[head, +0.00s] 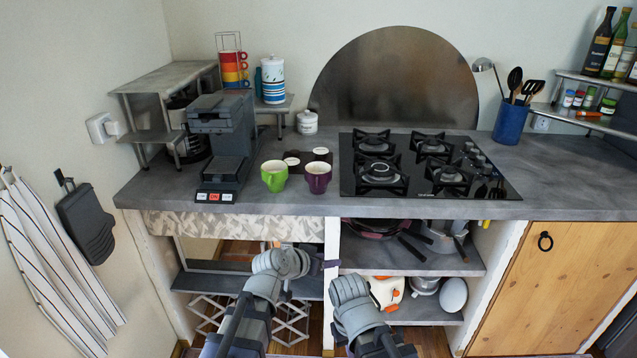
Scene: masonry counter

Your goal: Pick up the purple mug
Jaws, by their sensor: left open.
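The purple mug (318,177) stands upright on the grey counter, near its front edge and left of the gas hob. A green mug (274,175) stands just left of it, with a small gap between. My left gripper (298,258) is open and empty, in front of the counter and below the level of the mugs. It is apart from the purple mug. My right arm comes up at the bottom middle, but its gripper fingers cannot be made out.
A coffee machine (222,140) stands left of the mugs. The black gas hob (425,168) is to the right. A dark tray (307,158) with small cups lies behind the mugs. Open shelves (420,262) with pans are below the counter, near my arms.

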